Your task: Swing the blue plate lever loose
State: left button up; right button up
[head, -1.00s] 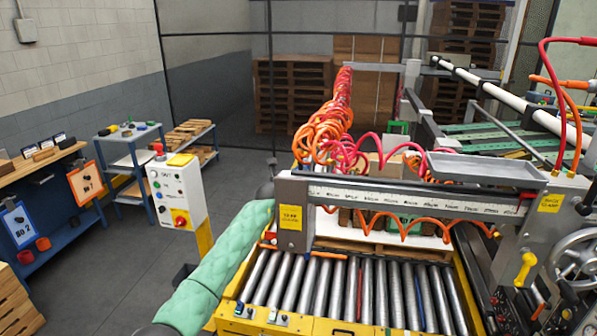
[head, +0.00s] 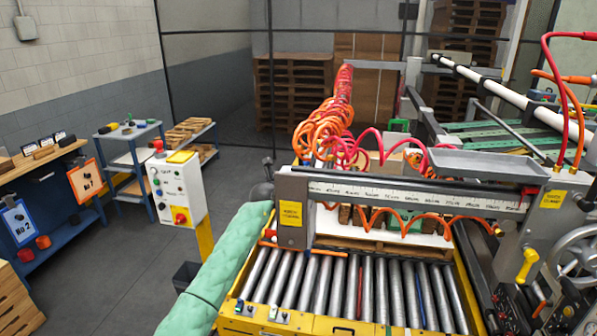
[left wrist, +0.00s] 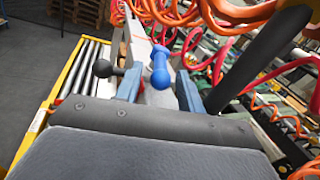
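In the left wrist view a blue lever (left wrist: 159,68) with a rounded knob stands up between the two fingers of my left gripper (left wrist: 160,78). The fingers are apart, with a gap visible on each side of the lever. In the head view my left arm's green padded sleeve reaches up to the left end of the machine's grey beam (head: 420,198). The left gripper and the blue lever cannot be made out there, near the yellow-labelled end plate (head: 292,237). My right gripper is in neither view.
A black ball-ended lever (left wrist: 104,69) stands just left of my left gripper. Orange and red coiled hoses (head: 325,130) hang close by. A roller conveyor (head: 320,285) lies in front of the beam, and a control box (head: 177,190) stands left of my arm.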

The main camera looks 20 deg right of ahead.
pick_arm(q)
jog(key=shift+b+v, duration=0.9)
jog(key=shift+v, duration=1.7)
